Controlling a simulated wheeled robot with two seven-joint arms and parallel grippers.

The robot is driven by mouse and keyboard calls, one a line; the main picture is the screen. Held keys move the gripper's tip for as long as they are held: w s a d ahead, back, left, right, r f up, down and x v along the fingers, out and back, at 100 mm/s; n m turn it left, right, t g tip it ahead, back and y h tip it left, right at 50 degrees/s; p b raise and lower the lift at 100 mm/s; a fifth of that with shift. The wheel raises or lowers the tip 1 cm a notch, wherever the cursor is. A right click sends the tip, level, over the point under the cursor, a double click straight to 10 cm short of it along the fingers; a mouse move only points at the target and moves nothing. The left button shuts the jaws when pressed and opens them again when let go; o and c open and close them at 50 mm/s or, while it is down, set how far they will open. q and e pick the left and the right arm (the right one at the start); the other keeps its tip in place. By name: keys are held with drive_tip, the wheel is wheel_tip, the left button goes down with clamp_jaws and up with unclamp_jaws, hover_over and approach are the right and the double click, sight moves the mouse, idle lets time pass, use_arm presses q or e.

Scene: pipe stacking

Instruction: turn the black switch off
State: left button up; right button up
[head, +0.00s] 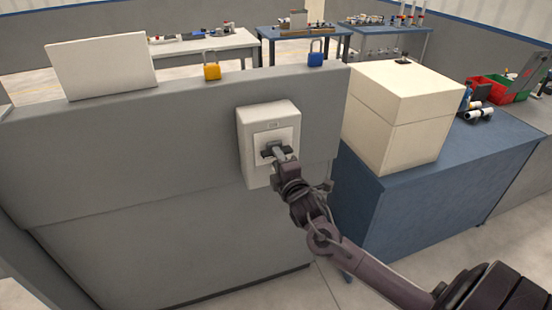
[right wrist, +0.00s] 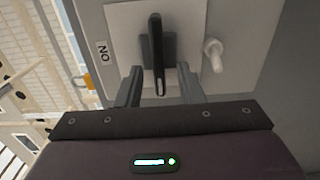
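The light switch box (head: 256,122) is mounted on the front of the grey cabinet. Its black switch (right wrist: 156,50) is a lever in the middle of a pale plate, with an "ON" label (right wrist: 103,53) at the left of the picture. My right gripper (head: 278,155) is in front of the box and hides most of the switch in the head view. In the right wrist view, the right gripper's (right wrist: 159,84) fingers are open, one on each side of the lever, with gaps between. My left gripper is out of view.
A small white peg (right wrist: 213,55) sticks out beside the switch. A yellow padlock (head: 211,72) and a blue padlock (head: 315,60) stand on the grey cabinet's (head: 150,135) top. A cream box (head: 400,115) stands on the blue table (head: 440,195) to the right.

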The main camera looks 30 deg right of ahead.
drive_tip(key=b+v, duration=0.1)
drive_tip(key=v, duration=0.4)
drive_tip(key=shift+s+a, duration=0.1)
drive_tip(key=shift+s, duration=0.3)
wheel_tip(320, 180, down, 22)
drive_tip(key=s+d+m+g, duration=0.3)
drive_tip(key=m+g, duration=0.1)
drive_tip(key=g, duration=0.1)
drive_tip(key=s+a+f+m+g, duration=0.15)
drive_tip(key=s+f, duration=0.25)
drive_tip(key=f, duration=0.5)
drive_tip(key=s+f+m+g, duration=0.1)
drive_tip(key=s+f+g, duration=0.1)
drive_tip(key=s+f, duration=0.45)
drive_tip(key=s+a+f+m+g+y, duration=0.1)
drive_tip(key=s+a+f+m+g, duration=0.1)
drive_tip(key=s+a+f, duration=0.2)
drive_tip(key=s+a+f+m+g+y, duration=0.1)
drive_tip(key=s+a+f, duration=0.4)
drive_tip(key=s+f, duration=0.6)
drive_tip(key=s+a+f+m+g+y, duration=0.2)
drive_tip(key=s+a+f+g, duration=0.3)
drive_tip(key=s, duration=1)
wheel_tip(320, 180, down, 3)
drive_tip(key=shift+s+r+m, duration=0.1)
drive_tip(key=shift+s+m, duration=0.05)
drive_tip(key=shift+m, duration=0.6)
